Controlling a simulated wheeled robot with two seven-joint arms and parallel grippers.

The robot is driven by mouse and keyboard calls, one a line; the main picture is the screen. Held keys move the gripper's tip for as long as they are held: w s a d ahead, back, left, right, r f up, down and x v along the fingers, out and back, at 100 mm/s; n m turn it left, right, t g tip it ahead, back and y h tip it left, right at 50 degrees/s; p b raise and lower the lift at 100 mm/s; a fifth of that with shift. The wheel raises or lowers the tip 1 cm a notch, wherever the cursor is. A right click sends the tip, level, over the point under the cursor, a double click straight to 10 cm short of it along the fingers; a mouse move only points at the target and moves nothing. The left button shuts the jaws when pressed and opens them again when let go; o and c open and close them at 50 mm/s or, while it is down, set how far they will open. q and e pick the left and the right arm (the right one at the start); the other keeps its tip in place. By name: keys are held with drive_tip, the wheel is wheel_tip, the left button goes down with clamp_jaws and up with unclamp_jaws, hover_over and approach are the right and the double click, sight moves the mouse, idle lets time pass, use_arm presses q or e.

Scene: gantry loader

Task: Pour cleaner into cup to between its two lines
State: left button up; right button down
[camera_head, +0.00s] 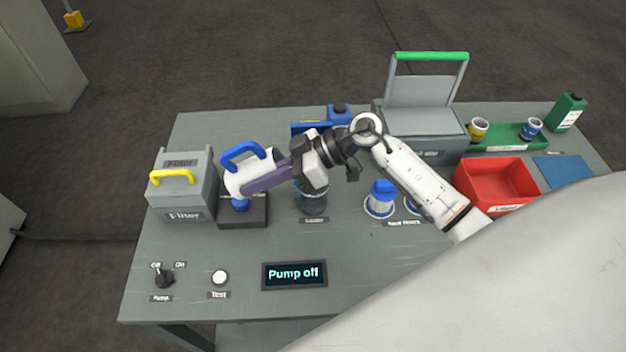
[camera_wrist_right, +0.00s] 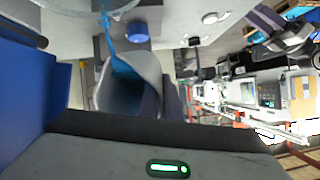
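My right gripper (camera_head: 275,177) is shut on a white jug (camera_head: 236,183) with a blue handle (camera_head: 243,151). The jug is tipped over above the table. In the right wrist view, the white jug (camera_wrist_right: 150,65) has blue liquid inside, and a blue streak (camera_wrist_right: 106,30) runs from its mouth toward a clear rim. The clear cup (camera_head: 314,202) stands on the table below my right wrist, partly hidden by it; its rim shows in the wrist view (camera_wrist_right: 78,14). Its lines and level cannot be read. My left gripper is not in view.
A grey filter box (camera_head: 184,213) with a yellow handle stands left, beside a dark block (camera_head: 257,214) with a blue knob. The display (camera_head: 294,274) reads "Pump off". A red bin (camera_head: 497,184), green tray (camera_head: 508,146) and grey lidded box (camera_head: 425,135) stand right and behind.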

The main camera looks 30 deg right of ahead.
drive_tip(key=shift+s+d, duration=0.1)
drive_tip(key=shift+d, duration=0.2)
drive_tip(key=shift+s+d, duration=0.15)
drive_tip(key=shift+d, duration=0.35)
drive_tip(key=shift+s+d+y, duration=0.1)
drive_tip(key=shift+d+y, duration=0.15)
drive_tip(key=shift+y, duration=0.15)
idle(0.5)
drive_tip(key=shift+y+b, duration=0.3)
drive_tip(key=shift+b, duration=0.6)
idle(0.6)
drive_tip(key=shift+r+h+p, duration=0.4)
drive_tip(key=shift+h+p, duration=0.1)
drive_tip(key=shift+p, duration=0.75)
drive_tip(key=shift+a+f+g+h+b, duration=0.2)
drive_tip(key=shift+g+h+b, duration=0.2)
drive_tip(key=shift+h, duration=0.4)
drive_tip(key=shift+a+f+h, duration=0.15)
drive_tip(key=shift+f+h, duration=0.05)
drive_tip(key=shift+h, duration=0.3)
drive_tip(key=shift+r+g+h, duration=0.1)
drive_tip(key=shift+g+h, duration=0.2)
drive_tip(key=shift+h, duration=0.1)
drive_tip(key=shift+a+f+h, duration=0.15)
drive_tip(key=shift+f+h, duration=0.15)
drive_tip(key=shift+h, duration=0.1)
